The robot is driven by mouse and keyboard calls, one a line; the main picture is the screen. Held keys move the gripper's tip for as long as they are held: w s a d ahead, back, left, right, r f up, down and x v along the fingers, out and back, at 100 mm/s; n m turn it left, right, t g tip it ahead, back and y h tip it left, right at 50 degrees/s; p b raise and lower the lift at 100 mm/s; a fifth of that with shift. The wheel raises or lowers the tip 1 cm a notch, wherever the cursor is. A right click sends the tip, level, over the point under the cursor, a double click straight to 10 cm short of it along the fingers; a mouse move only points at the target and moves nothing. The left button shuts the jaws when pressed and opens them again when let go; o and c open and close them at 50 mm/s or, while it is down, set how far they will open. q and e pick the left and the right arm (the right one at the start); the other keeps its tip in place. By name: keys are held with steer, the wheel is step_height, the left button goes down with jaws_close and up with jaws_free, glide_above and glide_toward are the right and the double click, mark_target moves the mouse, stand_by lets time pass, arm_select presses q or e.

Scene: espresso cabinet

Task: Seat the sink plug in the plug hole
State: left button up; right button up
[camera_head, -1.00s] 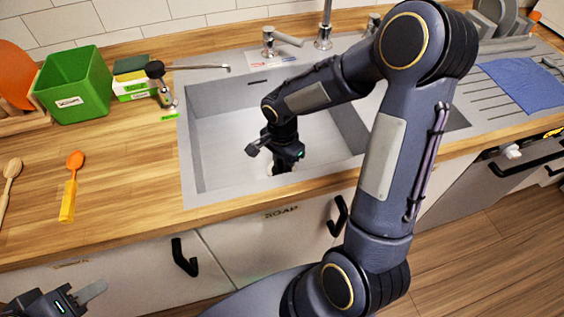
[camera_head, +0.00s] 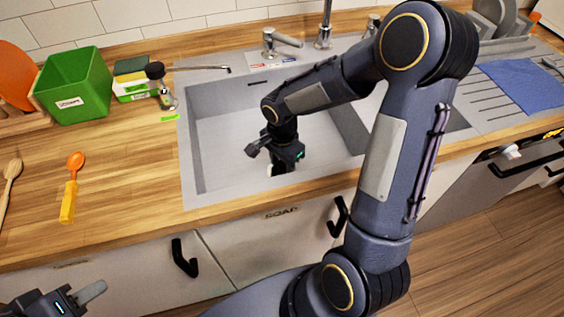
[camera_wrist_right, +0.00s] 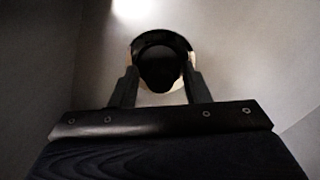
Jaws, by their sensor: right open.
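My right gripper (camera_head: 278,167) points down inside the sink (camera_head: 222,150), close to its floor. In the right wrist view, its two fingers (camera_wrist_right: 158,78) are apart, one on each side of a dark round piece that looks like the sink plug (camera_wrist_right: 159,66). A black ring and a pale edge show around that piece. I cannot tell whether the fingers touch it, or whether it sits in the plug hole; the hole is not clearly visible. My left gripper (camera_head: 84,296) is at the lower left, away from the sink, with its jaws only partly in view.
A tap (camera_head: 282,40) stands behind the sink. A green bin (camera_head: 75,85), a sponge box and a black-headed brush are left of it. An orange spoon (camera_head: 73,185) lies on the wooden counter. A blue cloth (camera_head: 522,84) lies on the drainer. Sink walls surround my right gripper.

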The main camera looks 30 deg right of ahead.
mark_target(282, 163)
step_height(282, 163, up, 12)
steer(key=s+a+r+n+t+y+p, duration=0.1)
steer(key=s+a+r+n+t+y, duration=0.1)
steer(key=s+n, duration=0.4)
steer(key=s+a+r+n+t+y+p, duration=0.1)
steer(key=s+a+r+n+t, duration=0.1)
steer(key=s+n, duration=0.5)
steer(key=s+r+t, duration=0.1)
steer(key=s, duration=0.3)
steer(key=shift+r+t+y, duration=0.3)
steer(key=shift+r+y, duration=0.1)
steer(key=shift+a, duration=0.1)
